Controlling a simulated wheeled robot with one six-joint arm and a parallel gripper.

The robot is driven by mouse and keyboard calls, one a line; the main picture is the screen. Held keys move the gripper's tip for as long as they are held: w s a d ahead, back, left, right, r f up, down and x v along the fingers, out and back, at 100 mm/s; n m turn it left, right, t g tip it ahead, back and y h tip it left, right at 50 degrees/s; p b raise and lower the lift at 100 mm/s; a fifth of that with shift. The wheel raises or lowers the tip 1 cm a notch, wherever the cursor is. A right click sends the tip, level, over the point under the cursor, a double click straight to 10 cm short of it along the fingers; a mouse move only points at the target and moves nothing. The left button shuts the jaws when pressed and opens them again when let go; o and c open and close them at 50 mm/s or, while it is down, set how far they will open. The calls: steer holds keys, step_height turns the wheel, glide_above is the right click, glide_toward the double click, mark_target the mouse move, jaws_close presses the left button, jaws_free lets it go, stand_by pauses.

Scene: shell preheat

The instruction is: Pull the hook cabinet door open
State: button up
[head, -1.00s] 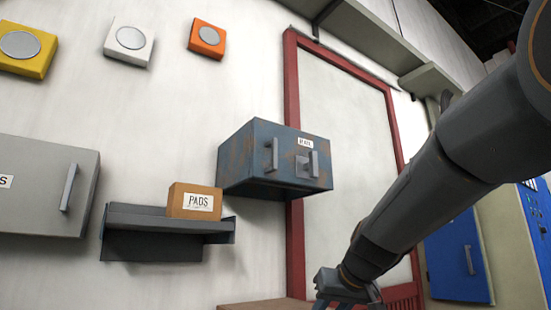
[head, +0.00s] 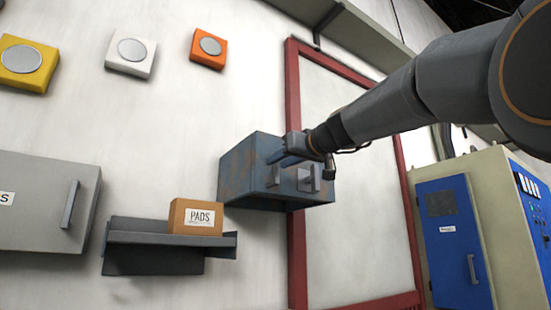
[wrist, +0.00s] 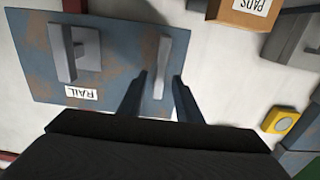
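A rusty blue-grey wall cabinet (head: 245,170) hangs in front of me. Its label (wrist: 81,93) appears upside down in the wrist view and reads RAIL; I see no label reading hook. A grey vertical bar handle (wrist: 161,66) is on its front, and a second handle on a raised plate (wrist: 88,50) is beside it. My gripper (wrist: 159,76) is open and empty, its fingertips on either side of the bar handle in the wrist view. How deep they reach around it I cannot tell. In the head view my gripper (head: 282,157) is at the cabinet's upper front and partly covers it.
A shelf (head: 150,238) with a PADS box (head: 196,217) is left and below. A grey cabinet (head: 35,205) is farther left. Yellow, white and orange wall units are above. A red-framed panel (head: 293,90) is behind, and a blue-doored cabinet (head: 455,240) stands right.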

steer(key=shift+p+x, duration=0.6)
steer(key=shift+x, duration=0.9)
jaws_close()
